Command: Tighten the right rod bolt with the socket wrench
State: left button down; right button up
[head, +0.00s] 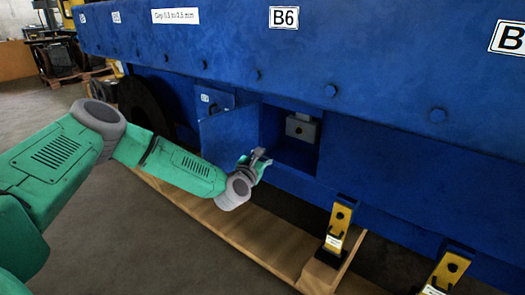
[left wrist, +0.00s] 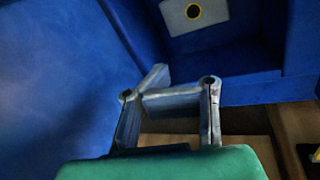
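My left gripper (head: 260,160) is at the left edge of a square opening (head: 268,137) in the blue engine side, beside the open blue door (head: 229,140). In the left wrist view the grey finger links of my left gripper (left wrist: 158,88) show with nothing visible held; whether they are open or shut is unclear. No socket wrench shows. My right gripper is out of view.
The blue engine body (head: 380,80) bears a B6 label (head: 284,17) and bolt heads. Yellow brackets (head: 339,226) stand below it by a wooden pallet (head: 240,232). The grey floor (head: 130,240) is clear at lower left. The door and opening edges lie close to the gripper.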

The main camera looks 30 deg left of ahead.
pick_arm(q)
jog(key=w+n+g+h+b, duration=0.3)
jog(key=w+n+h+b, duration=0.2)
jog(key=n, duration=1.1)
jog(key=shift+w+d+r+h+b, duration=0.2)
jog(key=shift+w+d+h+b, duration=0.25)
jog(key=shift+b, duration=0.55)
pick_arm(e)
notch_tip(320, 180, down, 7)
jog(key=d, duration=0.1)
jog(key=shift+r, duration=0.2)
